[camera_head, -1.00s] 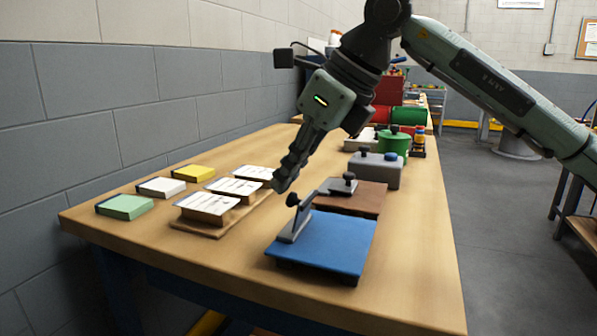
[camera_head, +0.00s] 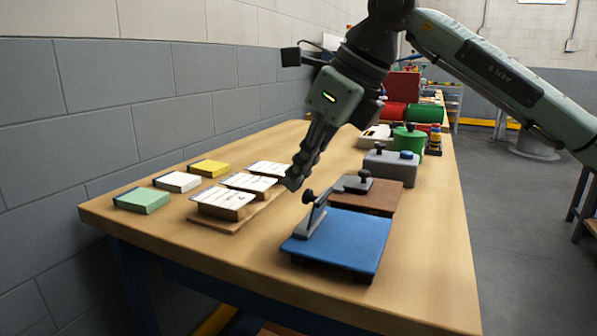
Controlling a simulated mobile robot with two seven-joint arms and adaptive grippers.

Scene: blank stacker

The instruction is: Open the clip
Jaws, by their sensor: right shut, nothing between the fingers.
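A grey clip (camera_head: 313,217) with a black knob (camera_head: 308,196) stands raised at a tilt on the left edge of a blue board (camera_head: 345,239). The board lies flat near the front of the wooden table. My right gripper (camera_head: 292,184) points down from above, shut and empty. Its fingertips appear just left of and slightly above the knob in the head view. I cannot tell whether they touch it, but a small gap shows. My left gripper is not in view.
Behind the blue board is a brown board (camera_head: 376,197) with its own grey knobbed clip (camera_head: 354,184). Labelled blocks lie on a wooden tray (camera_head: 222,226) at left. The table's front right is clear.

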